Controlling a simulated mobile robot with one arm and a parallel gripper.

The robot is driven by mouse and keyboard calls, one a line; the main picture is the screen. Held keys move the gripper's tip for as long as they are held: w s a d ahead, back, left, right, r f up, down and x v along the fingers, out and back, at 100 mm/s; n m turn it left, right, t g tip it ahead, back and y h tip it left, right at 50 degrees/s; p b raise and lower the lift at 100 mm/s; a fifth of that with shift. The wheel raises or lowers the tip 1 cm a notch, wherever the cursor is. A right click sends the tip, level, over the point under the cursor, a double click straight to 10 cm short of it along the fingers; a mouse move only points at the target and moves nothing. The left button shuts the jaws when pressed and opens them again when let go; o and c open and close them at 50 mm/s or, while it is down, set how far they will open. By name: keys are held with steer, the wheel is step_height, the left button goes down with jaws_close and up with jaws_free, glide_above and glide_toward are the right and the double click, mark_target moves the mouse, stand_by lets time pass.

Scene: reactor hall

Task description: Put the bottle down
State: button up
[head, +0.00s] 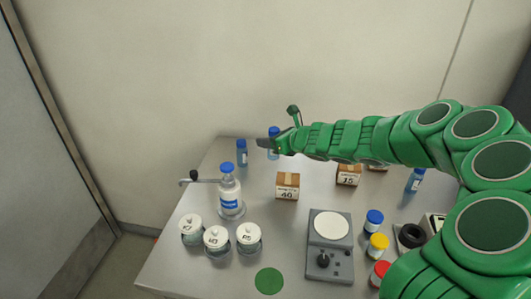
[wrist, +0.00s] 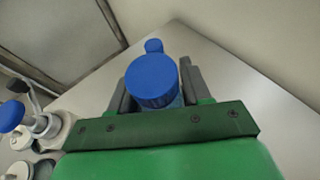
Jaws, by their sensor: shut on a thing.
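A small bottle with a blue cap (head: 274,131) is between the fingers of my gripper (head: 269,144), near the back edge of the table. In the wrist view its blue cap (wrist: 152,80) fills the gap between the two dark fingers of my gripper (wrist: 156,88), which are shut on it. The bottle looks upright. Its lower part is mostly hidden, and I cannot tell whether its base touches the table. The grey metal table (head: 190,270) lies under it.
Another blue-capped bottle (head: 241,153) stands just left of my gripper. A larger white bottle (head: 229,190), several lidded jars (head: 215,238), small boxes (head: 288,186) and a scale (head: 329,246) stand nearer. A green disc (head: 269,281) marks clear tabletop at the front.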

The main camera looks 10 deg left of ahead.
steer(key=w+a+f, duration=0.2)
steer(key=w+f, duration=0.4)
steer(key=shift+a+f, duration=0.15)
steer(key=shift+f, duration=0.1)
steer(key=shift+w+a+f, duration=0.15)
steer(key=shift+w+f, duration=0.15)
steer(key=shift+f, duration=1.45)
steer(key=shift+f, duration=0.1)
steer(key=o, duration=1.1)
steer(key=shift+v, duration=6.1)
